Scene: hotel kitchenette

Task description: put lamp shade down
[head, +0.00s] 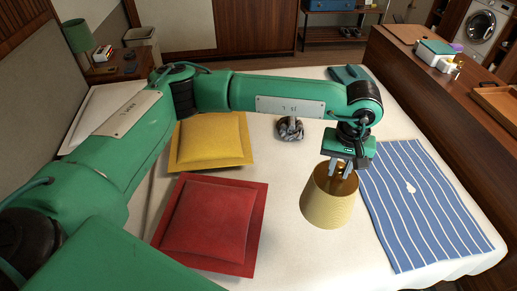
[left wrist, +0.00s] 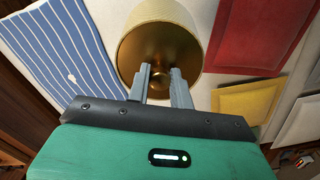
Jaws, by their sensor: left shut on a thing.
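The lamp shade (head: 328,205) is a gold, ribbed, tapered drum with a brass fitting inside its open top. My left gripper (head: 346,166) reaches down into that top and is shut on the shade's inner fitting. In the left wrist view the two fingers (left wrist: 160,84) meet at the brass centre of the shade (left wrist: 188,40). The shade is upright over the white bed cover (head: 284,210), beside the striped cloth. I cannot tell whether its lower rim touches the bed. My right gripper is in neither view.
A blue-and-white striped cloth (head: 425,205) lies right of the shade. A red cushion (head: 212,220) and a yellow cushion (head: 210,142) lie to the left. A dark grey bundle (head: 290,130) lies behind. A wooden counter (head: 440,95) runs along the right.

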